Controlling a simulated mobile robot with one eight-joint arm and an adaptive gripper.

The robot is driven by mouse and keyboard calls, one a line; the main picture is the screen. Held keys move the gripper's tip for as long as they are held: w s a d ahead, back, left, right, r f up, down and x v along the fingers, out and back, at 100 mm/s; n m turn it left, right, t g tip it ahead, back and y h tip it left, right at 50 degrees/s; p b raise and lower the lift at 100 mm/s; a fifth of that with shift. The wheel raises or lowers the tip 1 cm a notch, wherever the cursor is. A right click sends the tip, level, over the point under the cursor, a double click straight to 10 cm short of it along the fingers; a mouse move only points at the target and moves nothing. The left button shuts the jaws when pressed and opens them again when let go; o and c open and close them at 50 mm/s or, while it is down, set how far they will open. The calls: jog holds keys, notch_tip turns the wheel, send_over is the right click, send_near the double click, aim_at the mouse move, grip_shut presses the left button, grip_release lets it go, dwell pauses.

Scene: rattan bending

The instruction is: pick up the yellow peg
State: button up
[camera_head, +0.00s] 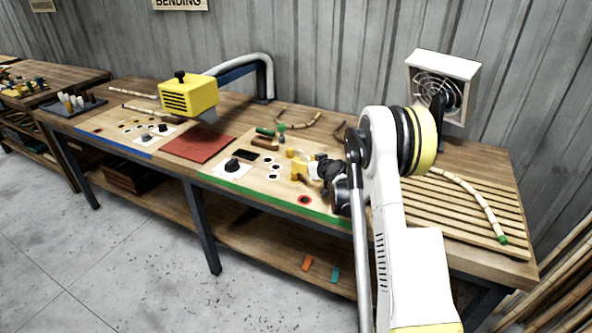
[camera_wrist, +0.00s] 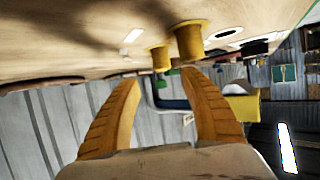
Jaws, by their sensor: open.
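Two yellow pegs stand on the wooden board in the wrist view, where the picture is upside down: a nearer, larger peg (camera_wrist: 188,42) and a smaller one (camera_wrist: 160,58) beside it. My gripper (camera_wrist: 160,80) has two curved orange-yellow fingers, spread apart with nothing between them. Both pegs show ahead of the gap, beyond the fingertips, and appear apart from the fingers. In the head view my gripper (camera_head: 298,166) is low over the board with the green edge. Yellow shapes overlap there, so I cannot tell peg from finger.
A slatted rack (camera_head: 460,210) with a curved rattan piece lies right of my arm. A fan box (camera_head: 443,85) stands behind.

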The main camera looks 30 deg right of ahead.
aim_at(297, 159)
jog(key=x, duration=0.2)
jog(key=b+x, duration=0.1)
jog(key=x, duration=0.1)
jog(key=b+x, duration=0.1)
jog(key=x, duration=0.1)
jog(key=shift+w+a+f, duration=0.2)
jog(key=shift+a+f, duration=0.05)
jog(key=c, duration=1.1)
